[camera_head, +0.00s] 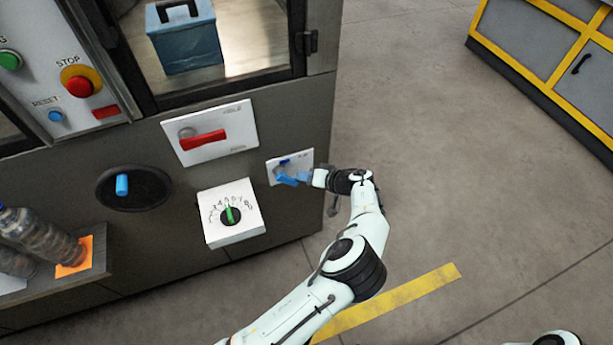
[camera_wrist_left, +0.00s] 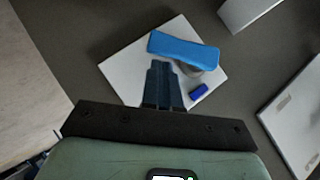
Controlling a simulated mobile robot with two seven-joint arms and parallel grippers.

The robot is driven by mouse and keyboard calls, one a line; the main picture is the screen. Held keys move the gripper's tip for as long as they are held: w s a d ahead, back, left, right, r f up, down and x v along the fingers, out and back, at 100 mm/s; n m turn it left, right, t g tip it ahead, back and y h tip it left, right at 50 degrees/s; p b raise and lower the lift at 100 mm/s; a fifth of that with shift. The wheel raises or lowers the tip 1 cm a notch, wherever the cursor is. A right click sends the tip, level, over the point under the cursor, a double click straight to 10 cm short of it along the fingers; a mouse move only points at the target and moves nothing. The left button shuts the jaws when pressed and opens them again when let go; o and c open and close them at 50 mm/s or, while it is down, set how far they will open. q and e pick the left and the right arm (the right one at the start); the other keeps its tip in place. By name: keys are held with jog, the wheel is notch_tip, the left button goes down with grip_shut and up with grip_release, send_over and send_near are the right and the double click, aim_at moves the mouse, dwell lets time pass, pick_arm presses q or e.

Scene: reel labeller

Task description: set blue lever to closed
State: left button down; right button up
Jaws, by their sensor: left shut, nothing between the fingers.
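The blue lever (camera_head: 288,180) sits on a small white plate (camera_head: 275,167) at the lower right of the machine front. In the left wrist view the lever (camera_wrist_left: 184,48) lies across the upper part of its plate (camera_wrist_left: 122,72), over a grey hub. A small dark blue mark (camera_wrist_left: 198,91) is on the plate. My left gripper (camera_head: 304,178) is at the lever's right; its fingers are shut and empty in the wrist view (camera_wrist_left: 160,68), tips close to the lever's edge. I cannot tell whether they touch it. My right gripper is out of view.
A larger white plate with a red lever (camera_head: 204,140) is up and left. A white dial box (camera_head: 231,213) with a green pointer juts out below. A blue knob (camera_head: 122,185) is farther left. Open floor (camera_head: 430,150) lies to the right.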

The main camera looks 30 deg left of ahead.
pick_arm(q)
jog(key=shift+r, duration=0.15)
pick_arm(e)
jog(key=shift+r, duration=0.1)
pick_arm(q)
jog(key=shift+r+p, duration=0.45)
jog(key=shift+r, duration=0.25)
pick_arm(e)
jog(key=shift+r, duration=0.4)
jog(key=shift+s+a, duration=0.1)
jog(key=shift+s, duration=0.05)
